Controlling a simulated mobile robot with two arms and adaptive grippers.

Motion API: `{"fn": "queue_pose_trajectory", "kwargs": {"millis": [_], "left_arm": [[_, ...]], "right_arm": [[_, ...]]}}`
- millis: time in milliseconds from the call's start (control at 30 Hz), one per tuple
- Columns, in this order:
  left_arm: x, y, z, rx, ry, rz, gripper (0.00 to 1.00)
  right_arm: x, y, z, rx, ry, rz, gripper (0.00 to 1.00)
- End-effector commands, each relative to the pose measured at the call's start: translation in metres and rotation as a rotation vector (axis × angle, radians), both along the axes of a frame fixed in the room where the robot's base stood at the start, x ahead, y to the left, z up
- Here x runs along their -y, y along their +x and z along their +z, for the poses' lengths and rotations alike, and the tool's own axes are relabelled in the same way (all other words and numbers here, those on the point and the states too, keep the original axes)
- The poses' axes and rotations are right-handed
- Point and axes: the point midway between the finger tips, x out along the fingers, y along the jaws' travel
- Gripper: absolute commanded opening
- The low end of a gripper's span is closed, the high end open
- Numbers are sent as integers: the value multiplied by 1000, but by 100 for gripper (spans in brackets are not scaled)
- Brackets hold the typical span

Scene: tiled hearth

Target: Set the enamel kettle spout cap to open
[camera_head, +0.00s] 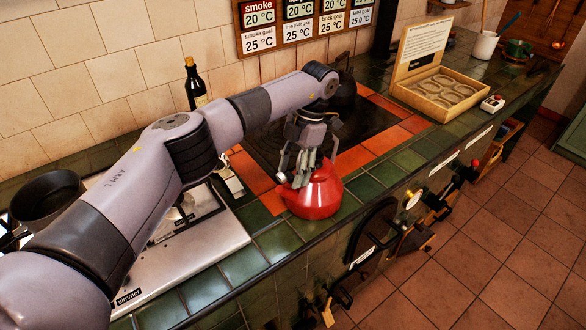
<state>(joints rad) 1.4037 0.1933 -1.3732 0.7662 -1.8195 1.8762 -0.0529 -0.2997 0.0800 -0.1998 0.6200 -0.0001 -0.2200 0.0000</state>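A red enamel kettle (322,196) stands on the green tiles at the front edge of the hearth, beside the orange tile border. My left gripper (292,178) reaches down from above, with its fingertips over the upper left side of the kettle. The fingers and wrist cover part of the kettle's top, so I cannot make out the spout cap or how it is set. I cannot tell whether the fingertips touch the kettle or have closed on any part of it. My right gripper is out of view.
A pale stove plate (215,245) with a dark pot (47,196) lies left. A bottle (194,84) stands by the wall. A dark object (345,92) is behind my wrist. An open wooden box (440,92) sits right. Handles (412,200) stick out from the front.

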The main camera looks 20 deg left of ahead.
Motion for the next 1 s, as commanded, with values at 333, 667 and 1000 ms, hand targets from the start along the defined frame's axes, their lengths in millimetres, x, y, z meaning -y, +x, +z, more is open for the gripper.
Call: {"fn": "queue_pose_trajectory", "kwargs": {"millis": [333,667,1000], "left_arm": [[1,1,4,1,-1,0,48],[13,17,64,5,0,1,48],[20,28,101,-1,1,1,48]], "right_arm": [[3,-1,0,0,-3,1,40],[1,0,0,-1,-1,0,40],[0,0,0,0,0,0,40]]}}
